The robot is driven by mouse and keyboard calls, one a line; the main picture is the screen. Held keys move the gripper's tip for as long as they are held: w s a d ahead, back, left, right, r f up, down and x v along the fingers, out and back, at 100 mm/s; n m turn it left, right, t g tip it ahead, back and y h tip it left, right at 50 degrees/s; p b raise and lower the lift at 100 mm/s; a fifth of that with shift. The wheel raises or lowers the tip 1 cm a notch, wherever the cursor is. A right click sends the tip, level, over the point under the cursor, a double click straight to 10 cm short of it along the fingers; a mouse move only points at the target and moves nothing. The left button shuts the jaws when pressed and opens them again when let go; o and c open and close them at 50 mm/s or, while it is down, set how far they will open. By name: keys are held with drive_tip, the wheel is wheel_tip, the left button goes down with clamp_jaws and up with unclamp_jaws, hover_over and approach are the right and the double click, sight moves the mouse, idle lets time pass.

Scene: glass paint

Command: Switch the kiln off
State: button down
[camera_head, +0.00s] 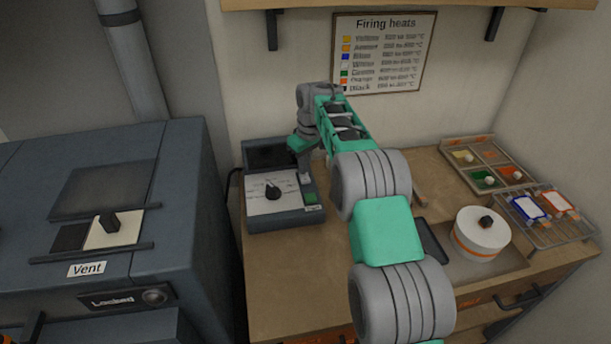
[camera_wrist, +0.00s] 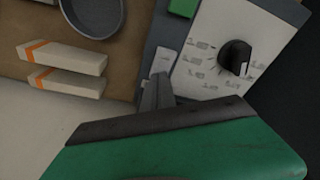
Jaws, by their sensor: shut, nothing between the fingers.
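The kiln (camera_head: 185,200) is the large blue-grey body at the left, with a "Vent" label and a display reading "Locked" (camera_head: 113,300). A grey control box (camera_head: 285,214) stands on the bench beside it. Its pale face carries a black dial (camera_head: 272,190), also in the wrist view (camera_wrist: 235,57), and a green block (camera_head: 310,197), which shows at the top of the wrist view (camera_wrist: 183,7). A white switch plate (camera_wrist: 166,62) lies beside the dial panel. My gripper (camera_wrist: 160,80) is shut and empty, its tips at the plate's near end. I cannot tell whether they touch.
Two orange-striped pale bars (camera_wrist: 65,58) and a round grey dish (camera_wrist: 93,12) lie near the box. A banding wheel (camera_head: 482,232), a paint tray (camera_head: 482,160) and a wire rack (camera_head: 545,235) with tiles stand at the right. A sign (camera_head: 384,52) hangs behind.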

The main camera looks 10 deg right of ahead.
wheel_tip(320, 180, up, 6)
drive_tip(key=p, duration=0.4)
drive_tip(key=shift+r+p, duration=0.25)
drive_tip(key=shift+p, duration=0.1)
drive_tip(key=s+r+m+t+b, duration=0.1)
drive_tip(key=s+r+m, duration=0.1)
drive_tip(key=s+r, duration=0.55)
drive_tip(key=s+r+m+t+b, duration=0.1)
drive_tip(key=s+r, duration=0.3)
drive_tip(key=s, duration=0.6)
drive_tip(key=s+f+m, duration=0.1)
drive_tip(key=s+f, duration=0.1)
drive_tip(key=s, duration=0.6)
drive_tip(key=s+f+m+t, duration=0.1)
drive_tip(key=s+f+m, duration=0.1)
drive_tip(key=s, duration=0.7)
drive_tip(key=shift+s+f+h, duration=0.3)
drive_tip(key=shift+f+h, duration=0.1)
drive_tip(key=shift+f, duration=0.45)
